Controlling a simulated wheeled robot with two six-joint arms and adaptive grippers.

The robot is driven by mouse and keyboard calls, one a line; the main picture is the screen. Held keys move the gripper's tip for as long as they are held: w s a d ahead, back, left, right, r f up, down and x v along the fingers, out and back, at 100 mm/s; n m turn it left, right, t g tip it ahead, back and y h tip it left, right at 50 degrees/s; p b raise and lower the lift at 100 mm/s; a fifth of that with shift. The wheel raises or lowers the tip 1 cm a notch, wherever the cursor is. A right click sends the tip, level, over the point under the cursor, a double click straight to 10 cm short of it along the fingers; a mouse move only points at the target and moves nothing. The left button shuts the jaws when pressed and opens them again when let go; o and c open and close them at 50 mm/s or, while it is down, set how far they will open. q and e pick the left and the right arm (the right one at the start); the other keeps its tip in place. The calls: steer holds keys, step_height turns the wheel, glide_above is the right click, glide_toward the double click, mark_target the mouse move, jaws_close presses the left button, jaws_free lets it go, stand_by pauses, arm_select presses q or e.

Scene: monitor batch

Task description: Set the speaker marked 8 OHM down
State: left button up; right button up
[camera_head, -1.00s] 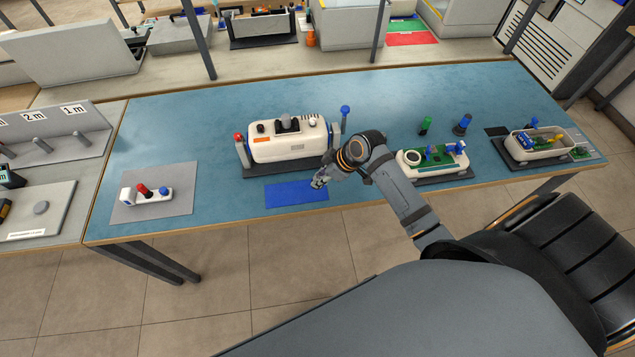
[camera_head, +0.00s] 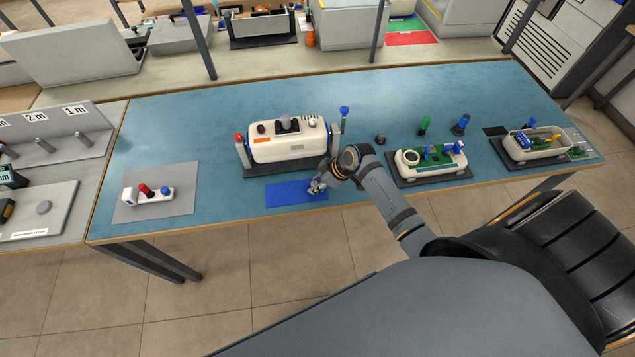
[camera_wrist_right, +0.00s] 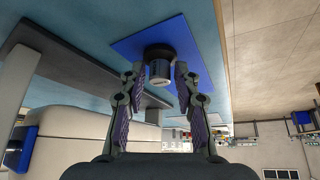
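My right gripper (camera_head: 316,187) is low over the blue mat (camera_head: 285,196) at the front of the table. In the right wrist view its two fingers (camera_wrist_right: 159,74) are shut around a small round part with a silver body and a dark far end, the speaker (camera_wrist_right: 160,69). The dark end is at or very close to the blue mat (camera_wrist_right: 205,42); I cannot tell if it touches. The 8 OHM marking is not readable. In the head view the gripper mostly hides the speaker. My left gripper is not in view.
A white housing (camera_head: 286,145) on a dark base stands just behind the mat, with red-topped and blue-topped posts. A dark knob-like part (camera_head: 380,138) and a green-board unit (camera_head: 431,160) are to the right. A grey mat (camera_head: 180,205) lies left.

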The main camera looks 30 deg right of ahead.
steer(key=shift+o, duration=0.6)
steer(key=shift+r, duration=0.3)
steer(key=v, duration=1.1)
steer(key=shift+r, duration=0.3)
steer(key=shift+s+d, duration=0.15)
